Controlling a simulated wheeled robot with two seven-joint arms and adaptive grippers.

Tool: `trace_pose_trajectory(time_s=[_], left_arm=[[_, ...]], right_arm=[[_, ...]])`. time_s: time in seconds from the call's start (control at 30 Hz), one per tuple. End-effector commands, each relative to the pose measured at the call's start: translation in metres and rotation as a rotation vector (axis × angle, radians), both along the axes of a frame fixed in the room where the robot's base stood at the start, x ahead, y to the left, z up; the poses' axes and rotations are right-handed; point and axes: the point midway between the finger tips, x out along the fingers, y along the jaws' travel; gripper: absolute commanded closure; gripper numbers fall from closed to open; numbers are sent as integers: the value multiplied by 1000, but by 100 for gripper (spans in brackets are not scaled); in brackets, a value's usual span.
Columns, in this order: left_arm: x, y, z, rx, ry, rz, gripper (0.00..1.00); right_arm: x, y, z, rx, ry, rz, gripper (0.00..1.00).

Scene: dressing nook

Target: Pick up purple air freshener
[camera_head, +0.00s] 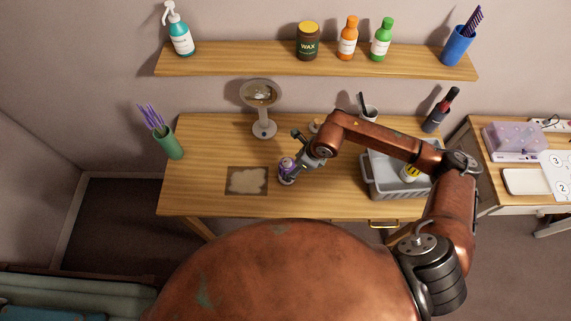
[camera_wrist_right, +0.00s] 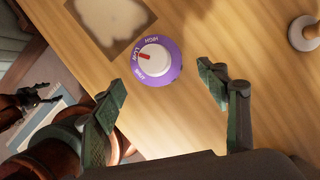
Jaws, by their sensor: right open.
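The purple air freshener (camera_head: 287,166) stands on the wooden table, right of a brown mat with a pale patch (camera_head: 247,181). In the right wrist view its round purple top with a white dial (camera_wrist_right: 157,60) shows beyond and between the fingertips. My right gripper (camera_head: 294,157) is open and close to the air freshener in the head view. In the right wrist view its two dark fingers (camera_wrist_right: 163,84) are spread wide with nothing between them. My left gripper (camera_wrist_right: 42,98) shows small at the left of that view, its jaw state unclear; it is not in the head view.
A round mirror (camera_head: 262,110) and a small cup (camera_head: 369,113) stand at the back of the table. A grey basket (camera_head: 376,181) is under my right arm. A green vase (camera_head: 168,144) stands at the left. Bottles line the wall shelf (camera_head: 315,64).

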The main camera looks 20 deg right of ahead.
Motion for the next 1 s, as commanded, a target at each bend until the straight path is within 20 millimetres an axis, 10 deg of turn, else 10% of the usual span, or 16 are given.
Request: trace_pose_trajectory(time_s=[0.43, 1.0], left_arm=[[-41, 2, 1, 3, 51, 11, 33], [-10, 0, 3, 0, 11, 4, 33]], right_arm=[[8, 7, -44, 1, 3, -13, 32], [17, 17, -72, 1, 1, -8, 37]])
